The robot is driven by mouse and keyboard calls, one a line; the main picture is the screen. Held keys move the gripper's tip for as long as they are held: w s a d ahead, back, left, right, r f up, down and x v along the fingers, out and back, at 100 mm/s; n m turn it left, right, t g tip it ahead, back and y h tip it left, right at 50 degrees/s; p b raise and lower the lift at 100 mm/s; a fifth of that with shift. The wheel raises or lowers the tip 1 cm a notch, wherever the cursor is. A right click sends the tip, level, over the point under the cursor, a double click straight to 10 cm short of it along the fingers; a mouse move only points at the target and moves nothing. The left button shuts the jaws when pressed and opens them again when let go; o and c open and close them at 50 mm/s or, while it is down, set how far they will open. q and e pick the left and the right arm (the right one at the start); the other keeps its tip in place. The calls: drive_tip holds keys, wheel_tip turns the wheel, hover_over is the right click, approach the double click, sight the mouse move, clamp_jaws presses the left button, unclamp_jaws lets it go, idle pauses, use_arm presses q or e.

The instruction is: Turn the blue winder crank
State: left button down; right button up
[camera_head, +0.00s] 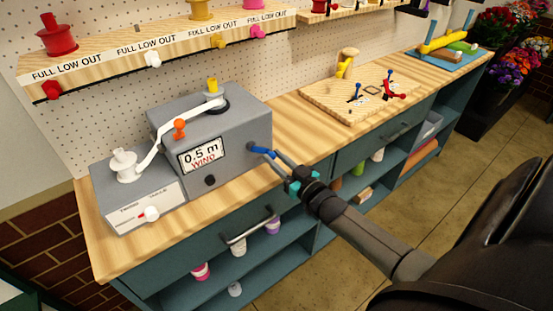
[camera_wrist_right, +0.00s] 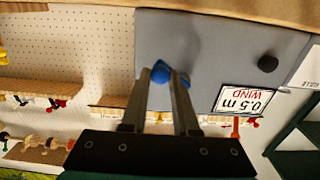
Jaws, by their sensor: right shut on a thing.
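The grey winder box (camera_head: 235,135) stands on the wooden bench, with a "0.5 m WIND" display (camera_head: 203,156) on its front. The blue crank (camera_head: 261,150) sticks out from the lower right of its front face. My right gripper (camera_head: 275,156) reaches in from the right and is shut on the crank's handle. In the right wrist view, the blue crank (camera_wrist_right: 160,71) shows between the two fingertips of the right gripper (camera_wrist_right: 164,78), partly hidden by them. The crank's hub is hard to see. My left gripper is not in view.
A white arm (camera_head: 160,138) runs from the winder to a white spool on a lower grey box (camera_head: 130,195). A wooden board with small levers (camera_head: 360,92) lies farther right. A drawer handle (camera_head: 248,230) projects below the bench edge. A shelf (camera_head: 170,45) hangs above.

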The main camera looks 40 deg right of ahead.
clamp_jaws()
drive_tip(key=shift+d+r+n+p, duration=0.1)
drive_tip(key=shift+r+n+p, duration=0.2)
drive_tip(key=shift+n, duration=0.25)
drive_tip(key=shift+d+r+n+p, duration=0.1)
drive_tip(key=shift+r+n+p, duration=0.05)
drive_tip(key=shift+n+p, duration=0.35)
drive_tip(key=o, duration=0.8)
unclamp_jaws()
